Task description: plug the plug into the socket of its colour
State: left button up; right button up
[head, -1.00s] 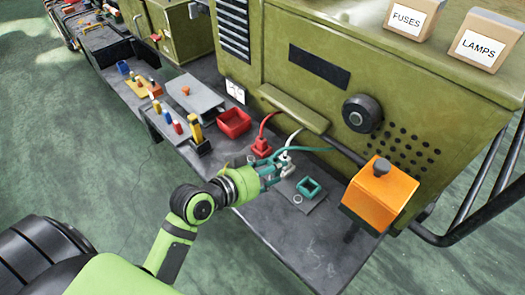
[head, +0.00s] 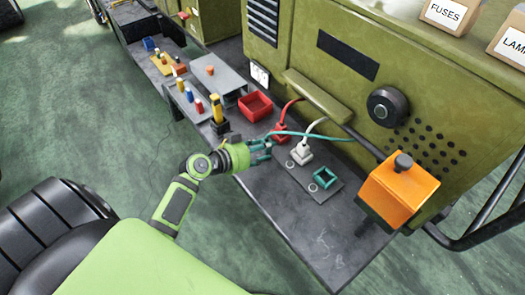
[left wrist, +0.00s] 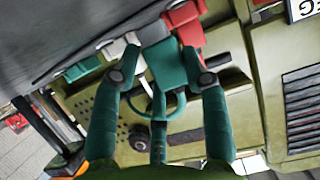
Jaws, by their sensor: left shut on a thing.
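My left gripper (head: 262,150) is shut on a teal plug, which shows between its fingers in the left wrist view (left wrist: 165,66). A teal cable runs from it to the right in the head view. The gripper and plug are left of the teal socket (head: 325,178), an open square frame on a dark plate. A white plug (head: 301,153) with a white cable stands between them. A red plug (head: 281,131) with a red cable stands just behind the gripper. The teal socket also shows in the left wrist view (left wrist: 84,68). My right gripper is not in view.
A red open bin (head: 255,105) stands behind the gripper. A yellow-and-black upright object (head: 217,115) is to its left. An orange box (head: 398,190) is at the right. The green cabinet (head: 330,100) rises behind. The bench front (head: 325,235) is clear.

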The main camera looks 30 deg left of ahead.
pick_arm(q)
jog(key=shift+f, duration=0.75)
jog(key=shift+f, duration=0.2)
jog(key=o, duration=0.9)
jog(key=shift+c, duration=0.2)
jog(key=shift+r, duration=0.15)
